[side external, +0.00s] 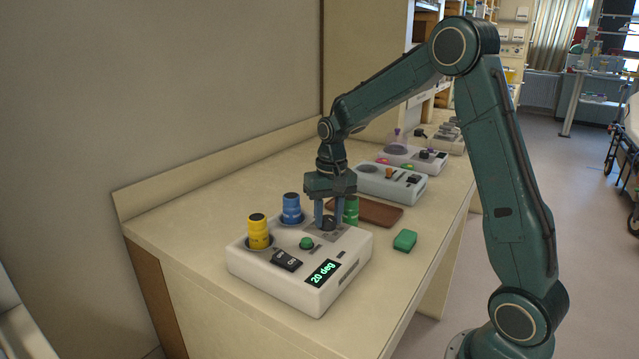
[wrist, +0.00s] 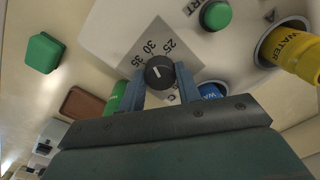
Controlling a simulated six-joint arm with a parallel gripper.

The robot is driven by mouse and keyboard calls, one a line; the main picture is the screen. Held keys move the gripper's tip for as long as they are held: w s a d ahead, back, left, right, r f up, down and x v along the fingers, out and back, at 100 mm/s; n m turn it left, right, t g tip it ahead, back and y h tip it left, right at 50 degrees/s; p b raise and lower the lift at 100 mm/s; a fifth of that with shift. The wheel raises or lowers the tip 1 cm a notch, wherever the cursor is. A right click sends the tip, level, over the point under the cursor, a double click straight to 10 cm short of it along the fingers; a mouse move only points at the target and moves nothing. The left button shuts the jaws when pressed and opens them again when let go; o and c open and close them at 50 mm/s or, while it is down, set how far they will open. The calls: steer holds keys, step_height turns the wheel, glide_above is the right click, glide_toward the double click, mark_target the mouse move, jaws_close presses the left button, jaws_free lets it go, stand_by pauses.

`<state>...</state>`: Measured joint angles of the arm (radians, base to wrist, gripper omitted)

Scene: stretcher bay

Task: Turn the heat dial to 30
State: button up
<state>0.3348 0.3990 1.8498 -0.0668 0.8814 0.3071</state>
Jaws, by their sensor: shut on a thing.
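The heat dial (wrist: 159,72) is a small black knob with a white pointer line, on a grey scale plate (wrist: 150,35) where 25, 30 and 35 can be read. My gripper (wrist: 160,85) is shut on the dial, one finger on each side of it. In the side view my gripper (side external: 328,222) points straight down onto the white device (side external: 340,250), and the dial (side external: 328,224) shows partly between the fingers. The display (side external: 323,273) on the device front reads 20 deg. I cannot tell exactly which number the pointer meets.
A green button (side external: 306,243) and a black switch (side external: 287,260) are on top. A green block (side external: 405,240) and a brown tray (side external: 380,212) lie nearby.

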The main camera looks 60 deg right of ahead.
mark_target(331, 218)
steer(key=o, duration=1)
steer(key=shift+c, duration=0.2)
step_height(331, 218, up, 14)
steer(key=shift+s+d, duration=0.15)
steer(key=shift+d, duration=0.15)
steer(key=s+a+r+n+t, duration=0.3)
steer(key=s+a+n, duration=0.1)
steer(key=s+a, duration=0.7)
steer(key=s+a+f+n+t, duration=0.1)
steer(key=s+f, duration=0.1)
steer(key=s, duration=0.4)
steer(key=s+a+f+n+t, duration=0.1)
steer(key=s+f, duration=0.1)
steer(key=s, duration=0.4)
steer(key=shift+a+n, duration=0.3)
steer(key=shift+n, duration=0.1)
